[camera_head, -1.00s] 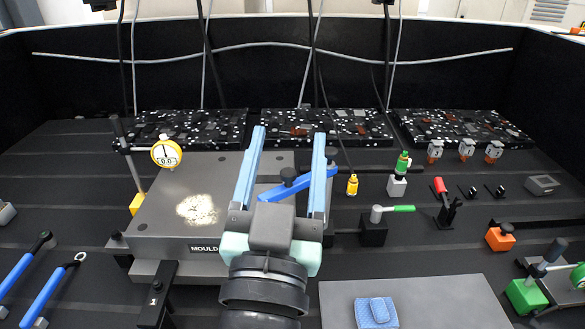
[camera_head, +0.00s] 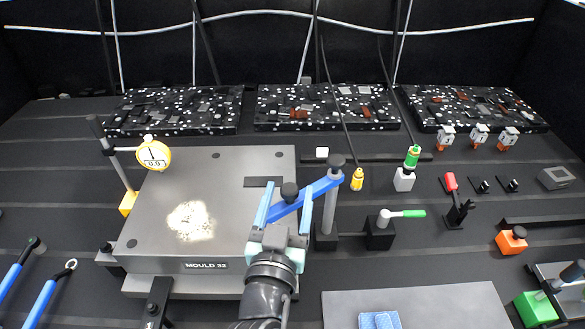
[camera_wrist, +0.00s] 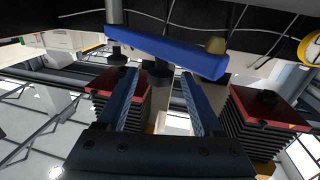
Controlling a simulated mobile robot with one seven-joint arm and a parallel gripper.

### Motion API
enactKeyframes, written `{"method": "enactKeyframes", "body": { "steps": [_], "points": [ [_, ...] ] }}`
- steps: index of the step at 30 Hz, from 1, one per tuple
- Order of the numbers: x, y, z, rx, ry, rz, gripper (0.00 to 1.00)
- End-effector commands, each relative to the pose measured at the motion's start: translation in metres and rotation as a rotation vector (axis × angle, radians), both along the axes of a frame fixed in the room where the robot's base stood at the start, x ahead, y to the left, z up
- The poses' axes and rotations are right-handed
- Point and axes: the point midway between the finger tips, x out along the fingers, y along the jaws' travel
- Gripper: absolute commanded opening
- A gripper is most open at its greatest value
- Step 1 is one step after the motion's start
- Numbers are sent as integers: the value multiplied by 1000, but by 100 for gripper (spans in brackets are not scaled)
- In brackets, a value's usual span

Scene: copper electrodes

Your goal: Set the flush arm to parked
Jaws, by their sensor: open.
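The flush arm (camera_head: 316,193) is a blue bar on a grey upright post (camera_head: 331,210). In the wrist view the flush arm (camera_wrist: 165,50) crosses just beyond the tips of my open gripper (camera_wrist: 158,76). Nothing is held between the fingers. I cannot tell whether a finger touches the bar.
A yellow dial gauge (camera_head: 153,155) stands at the plate's left. A green-handled lever (camera_head: 402,214) and a red-handled clamp (camera_head: 452,192) are right of the post. A grey sheet (camera_head: 440,302) with a blue cloth (camera_head: 379,320) lies in front. Dark speckled slabs (camera_head: 325,108) line the back.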

Motion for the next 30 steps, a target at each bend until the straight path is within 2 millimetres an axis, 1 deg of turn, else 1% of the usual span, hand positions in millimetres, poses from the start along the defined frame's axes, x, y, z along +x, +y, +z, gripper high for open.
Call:
{"method": "enactKeyframes", "body": {
  "steps": [1, 3, 9, 14, 22, 26, 27, 29, 30],
  "points": [
    [9, -2, 3, -1, -1, -1, 68],
    [20, -4, 3, 0, -1, -1, 68],
    [40, -7, 1, 0, -1, 0, 68],
    [47, -9, 0, 0, -1, -1, 68],
    [47, -9, 0, 0, -1, 0, 68],
    [47, -8, 0, 0, -1, 0, 45],
    [47, -8, 0, 0, -1, 0, 37],
    [47, -8, 0, 0, -1, 0, 27],
    [47, -8, 0, 0, -1, 0, 19]
  ]
}}
